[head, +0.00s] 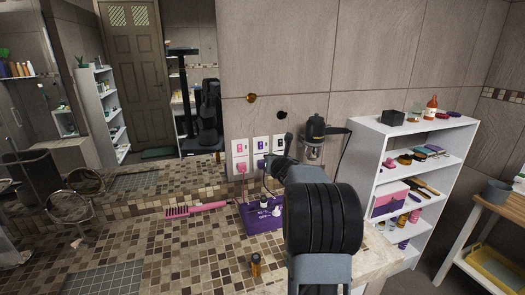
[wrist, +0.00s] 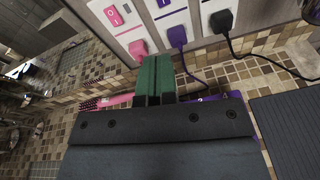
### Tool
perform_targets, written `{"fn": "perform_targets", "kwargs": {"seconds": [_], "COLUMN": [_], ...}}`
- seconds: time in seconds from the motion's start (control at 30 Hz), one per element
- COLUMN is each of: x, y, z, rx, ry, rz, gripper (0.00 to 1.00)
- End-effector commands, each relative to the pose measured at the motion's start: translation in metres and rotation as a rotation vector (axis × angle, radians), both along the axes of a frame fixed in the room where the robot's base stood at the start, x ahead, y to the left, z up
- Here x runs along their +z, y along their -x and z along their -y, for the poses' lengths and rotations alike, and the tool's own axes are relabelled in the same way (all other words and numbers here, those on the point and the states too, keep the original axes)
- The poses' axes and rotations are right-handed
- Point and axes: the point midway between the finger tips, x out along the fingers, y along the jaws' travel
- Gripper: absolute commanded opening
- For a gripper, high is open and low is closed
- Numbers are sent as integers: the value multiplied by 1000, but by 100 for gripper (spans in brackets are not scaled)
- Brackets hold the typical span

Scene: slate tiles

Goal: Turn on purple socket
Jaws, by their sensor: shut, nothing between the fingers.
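The purple socket (wrist: 171,18) is the middle of three white wall panels, with a purple plug (wrist: 177,36) in its lower part and a purple-marked switch at the top edge of the wrist view. It also shows in the head view (head: 261,145). The pink socket (wrist: 117,14) is on its left and the black-plug socket (wrist: 218,8) on its right. My gripper (wrist: 156,62) has green fingers, shut and empty, just below the sockets, between the pink and purple plugs in the picture. Whether it touches anything, and the switch position, I cannot tell.
A purple basket (head: 262,217) with bottles stands on the tiled counter below the sockets. A hair dryer (head: 315,138) hangs on the right, beside a white shelf (head: 405,130).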

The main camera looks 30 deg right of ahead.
Motion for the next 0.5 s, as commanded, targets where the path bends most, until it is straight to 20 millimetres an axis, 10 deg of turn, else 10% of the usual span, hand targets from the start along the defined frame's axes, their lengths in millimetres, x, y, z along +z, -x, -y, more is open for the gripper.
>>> {"fn": "perform_targets", "kwargs": {"seconds": [0.5], "x": [-4], "y": [-5], "z": [15], "rx": [67], "ry": [172], "rz": [-12], "gripper": [0]}}
